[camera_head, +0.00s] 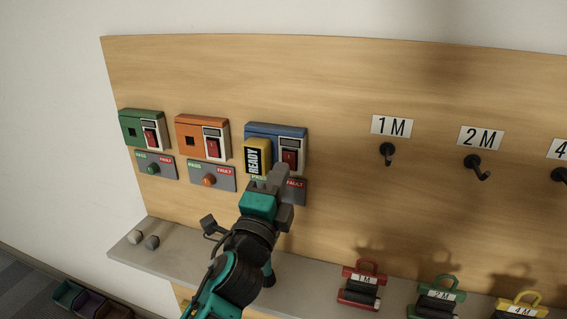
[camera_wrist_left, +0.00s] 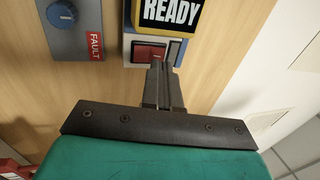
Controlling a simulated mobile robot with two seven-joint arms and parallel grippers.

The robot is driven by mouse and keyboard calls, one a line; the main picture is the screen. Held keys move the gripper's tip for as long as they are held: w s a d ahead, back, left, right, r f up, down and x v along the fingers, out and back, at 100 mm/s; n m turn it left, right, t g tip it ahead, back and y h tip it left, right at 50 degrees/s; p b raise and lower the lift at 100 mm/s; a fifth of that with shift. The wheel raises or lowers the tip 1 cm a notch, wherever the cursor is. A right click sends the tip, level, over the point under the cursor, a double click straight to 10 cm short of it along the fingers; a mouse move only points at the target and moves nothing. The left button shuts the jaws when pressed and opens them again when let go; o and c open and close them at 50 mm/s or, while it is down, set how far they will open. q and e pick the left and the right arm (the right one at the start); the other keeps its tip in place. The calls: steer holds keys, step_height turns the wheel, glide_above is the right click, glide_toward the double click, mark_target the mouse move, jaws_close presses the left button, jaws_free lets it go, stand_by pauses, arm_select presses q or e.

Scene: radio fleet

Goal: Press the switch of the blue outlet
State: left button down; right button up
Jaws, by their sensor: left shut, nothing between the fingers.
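The blue outlet (camera_head: 283,130) is on the wooden board, the rightmost of three outlets. A yellow block marked READY (camera_head: 257,156) sits at its left side and also shows in the left wrist view (camera_wrist_left: 170,12). Its red switch (camera_head: 290,158) is on the white panel at the right. In the left wrist view the switch (camera_wrist_left: 148,52) is just beyond the fingertips. My left gripper (camera_head: 280,171) is shut and empty, its tips in front of the switch's lower part; whether they touch it I cannot tell. My right gripper is not in view.
A green outlet (camera_head: 141,115) and an orange outlet (camera_head: 201,124) are to the left. A grey PASS/FAULT panel (camera_head: 295,191) sits below the blue outlet, partly hidden. Black hooks (camera_head: 387,152) are at the right. A grey shelf (camera_head: 190,268) runs below, with labelled packs (camera_head: 360,290) on it.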

mark_target(288, 154)
arm_select(q)
steer(key=shift+x, duration=1.5)
steer(key=shift+w+r, duration=0.15)
